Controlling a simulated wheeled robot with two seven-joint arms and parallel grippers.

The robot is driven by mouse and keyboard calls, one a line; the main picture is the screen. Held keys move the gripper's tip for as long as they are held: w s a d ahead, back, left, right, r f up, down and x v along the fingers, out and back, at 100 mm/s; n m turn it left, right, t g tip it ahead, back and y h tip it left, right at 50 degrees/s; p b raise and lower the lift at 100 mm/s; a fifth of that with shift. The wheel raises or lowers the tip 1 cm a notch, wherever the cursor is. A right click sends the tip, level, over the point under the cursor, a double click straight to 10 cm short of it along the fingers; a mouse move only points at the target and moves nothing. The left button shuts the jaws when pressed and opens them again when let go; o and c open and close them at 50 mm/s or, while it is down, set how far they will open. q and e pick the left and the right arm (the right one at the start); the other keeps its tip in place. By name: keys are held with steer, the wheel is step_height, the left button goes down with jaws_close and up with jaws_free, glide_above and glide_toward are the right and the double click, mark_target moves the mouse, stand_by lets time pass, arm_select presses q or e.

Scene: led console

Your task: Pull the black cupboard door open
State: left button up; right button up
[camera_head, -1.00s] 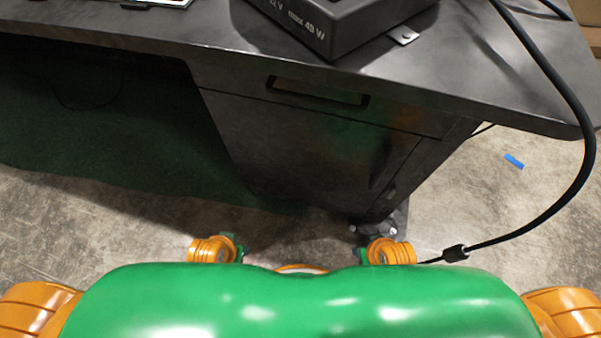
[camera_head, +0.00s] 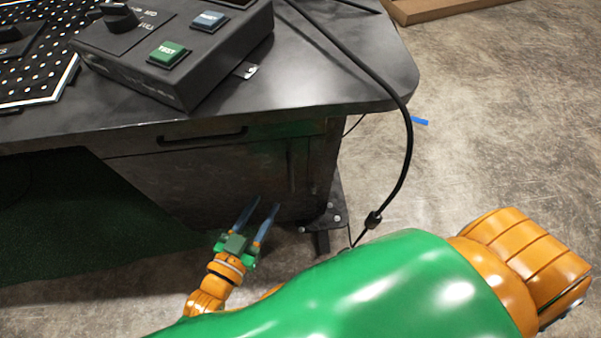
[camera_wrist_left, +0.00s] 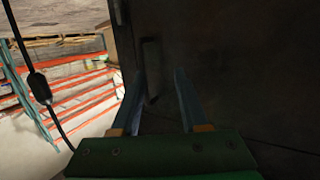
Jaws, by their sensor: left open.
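The black cupboard door (camera_head: 190,182) is below the desk top and the drawer, and looks closed. A dark vertical handle (camera_head: 292,165) is near its right edge. In the left wrist view the handle (camera_wrist_left: 152,68) is dim, ahead of the fingers and nearer the left one. My left gripper (camera_head: 261,206) is open and empty, in front of the lower right part of the door, fingers pointing at it. In the wrist view its two blue fingers (camera_wrist_left: 160,92) stand apart with the dark door (camera_wrist_left: 235,70) beyond. Contact with the handle cannot be told. My right gripper is out of view.
The desk top (camera_head: 310,85) overhangs the cupboard and carries a control box (camera_head: 185,60) with buttons. A black cable (camera_head: 405,150) hangs from the desk to the right of the cupboard. A metal foot (camera_head: 338,215) stands at its lower right. Floor on the right is open.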

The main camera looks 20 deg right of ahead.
arm_select(q)
steer(key=w+d+r+h+b, duration=0.1)
steer(key=w+d+r+h, duration=0.1)
steer(key=d, duration=0.5)
steer(key=shift+w+r+m+b, duration=0.35)
steer(key=shift+r+m+b, duration=0.05)
steer(key=shift+r, duration=0.45)
jaws_close()
stand_by(0.5)
